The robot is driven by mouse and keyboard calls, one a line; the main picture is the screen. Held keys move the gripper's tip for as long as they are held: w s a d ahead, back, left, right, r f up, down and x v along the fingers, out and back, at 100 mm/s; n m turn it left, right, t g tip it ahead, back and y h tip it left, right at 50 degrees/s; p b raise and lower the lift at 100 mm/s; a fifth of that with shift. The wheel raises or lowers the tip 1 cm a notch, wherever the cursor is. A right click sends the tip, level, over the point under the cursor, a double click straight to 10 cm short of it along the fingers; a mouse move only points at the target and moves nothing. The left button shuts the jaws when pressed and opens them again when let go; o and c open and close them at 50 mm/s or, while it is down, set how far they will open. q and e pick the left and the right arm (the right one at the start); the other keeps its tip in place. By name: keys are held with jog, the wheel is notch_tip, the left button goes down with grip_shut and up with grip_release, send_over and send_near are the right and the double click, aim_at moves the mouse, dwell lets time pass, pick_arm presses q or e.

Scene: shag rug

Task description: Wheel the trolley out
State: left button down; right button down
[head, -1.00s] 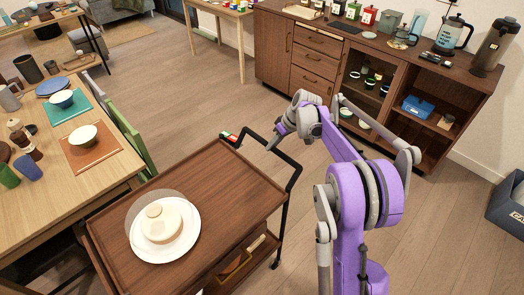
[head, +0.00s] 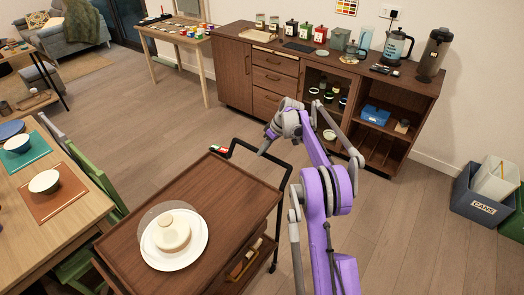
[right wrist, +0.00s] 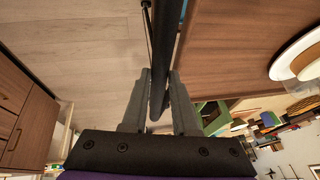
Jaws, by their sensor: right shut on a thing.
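The trolley (head: 225,200) has a dark brown wooden top, a lower shelf and a black tubular handle (head: 276,163) at its far end. A white plate (head: 193,252) with a cream lidded dish (head: 172,233) and a clear round piece stands on its top. My right gripper (head: 264,150) is at the handle. In the right wrist view, the gripper (right wrist: 160,100) is shut on the black handle bar (right wrist: 166,50), with the trolley top (right wrist: 235,40) to the right. My left gripper is not in view.
A dining table (head: 75,225) with bowls and green chairs (head: 95,180) stands close on the trolley's left. A long brown cabinet (head: 235,75) runs along the back wall. Bins (head: 480,205) stand at the right. Clear wooden floor (head: 165,115) lies between the trolley and the cabinet.

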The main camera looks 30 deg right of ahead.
jog(key=c, duration=0.7)
grip_release()
jog(key=v, duration=1)
jog(key=shift+s+d+r, duration=0.1)
jog(key=shift+r, duration=0.3)
